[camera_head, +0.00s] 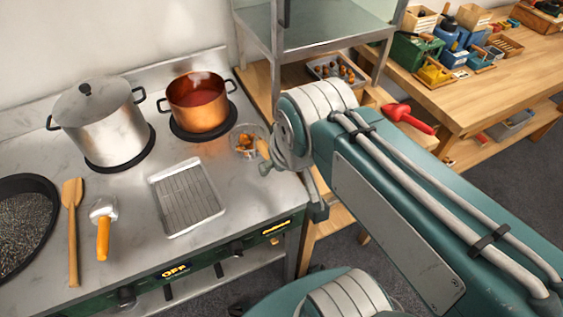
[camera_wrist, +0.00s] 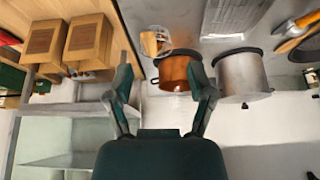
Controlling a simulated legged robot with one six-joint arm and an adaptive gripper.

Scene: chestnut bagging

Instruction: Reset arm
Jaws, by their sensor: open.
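My gripper (camera_wrist: 160,75) shows in the wrist view with its two dark fingers spread apart and nothing between them. The copper pot (camera_wrist: 174,72) and the steel pot (camera_wrist: 240,75) appear beyond and beside the fingers, in an upside-down view. In the head view my arm is bent, its large teal link crossing the right side. The gripper itself cannot be made out there.
The stove top (camera_head: 142,200) bears a steel pot (camera_head: 98,125), a copper pot (camera_head: 200,105), a small bowl (camera_head: 243,146), a grated tray (camera_head: 186,197) and a wooden spatula (camera_head: 72,235). A glass-sided cabinet (camera_head: 318,28) stands behind my arm. A wooden workbench (camera_head: 470,90) holds toolboxes.

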